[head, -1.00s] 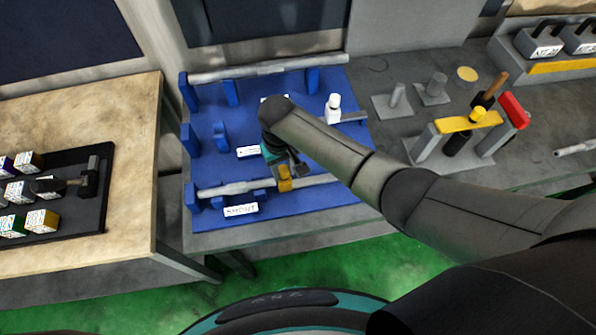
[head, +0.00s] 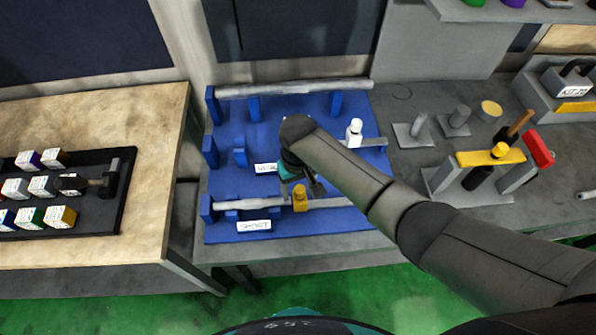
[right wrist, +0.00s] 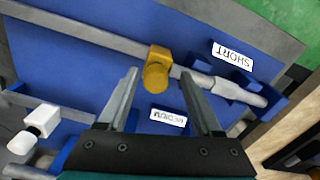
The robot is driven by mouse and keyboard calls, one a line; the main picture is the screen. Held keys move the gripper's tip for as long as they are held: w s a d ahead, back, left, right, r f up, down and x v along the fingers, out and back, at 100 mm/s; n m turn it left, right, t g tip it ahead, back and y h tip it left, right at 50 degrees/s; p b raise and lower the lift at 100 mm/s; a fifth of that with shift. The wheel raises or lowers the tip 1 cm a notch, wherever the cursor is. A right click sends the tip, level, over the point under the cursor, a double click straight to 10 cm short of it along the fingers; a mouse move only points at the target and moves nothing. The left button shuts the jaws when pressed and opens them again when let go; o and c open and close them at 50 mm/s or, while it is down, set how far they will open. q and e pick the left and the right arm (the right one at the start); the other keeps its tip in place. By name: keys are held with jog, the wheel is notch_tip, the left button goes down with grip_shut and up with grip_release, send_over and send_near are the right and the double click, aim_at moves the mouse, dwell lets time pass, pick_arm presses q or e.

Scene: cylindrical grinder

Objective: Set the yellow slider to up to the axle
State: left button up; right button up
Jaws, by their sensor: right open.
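My right gripper (head: 313,187) is open, just above and behind the slider in the head view, and appears empty. My left gripper is out of view.
The blue rack (head: 225,178) also has a white slider (head: 354,131) on its middle rail and a long axle (head: 290,88) at the back. A stand with a yellow bar (head: 480,157) is on the right. A wooden table (head: 150,130) with a black tray (head: 105,220) is on the left.

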notch_tip(320, 180, up, 14)
jog(key=p, duration=0.2)
jog(key=shift+r, duration=0.25)
dwell(0.4)
jog(key=s+d+f+t+y, duration=0.15)
jog(key=s+f, duration=0.25)
jog(key=s, duration=0.4)
jog(key=s+d+r+m+t+h, duration=0.1)
jog(key=s+d+r+t, duration=0.1)
jog(key=s+d, duration=0.9)
notch_tip(320, 180, down, 32)
jog(key=s+d+g+b, duration=0.1)
jog(key=b, duration=0.9)
jog(key=s+d+f+b, duration=0.1)
jog(key=s+f+b, duration=0.3)
jog(key=s+f, duration=0.3)
jog(key=s+d+f+g+b, duration=0.1)
jog(key=s+f+b, duration=0.4)
jog(key=f, duration=1.1)
jog(key=s+d, duration=0.1)
jog(key=s, duration=0.2)
jog(key=shift+s, duration=0.25)
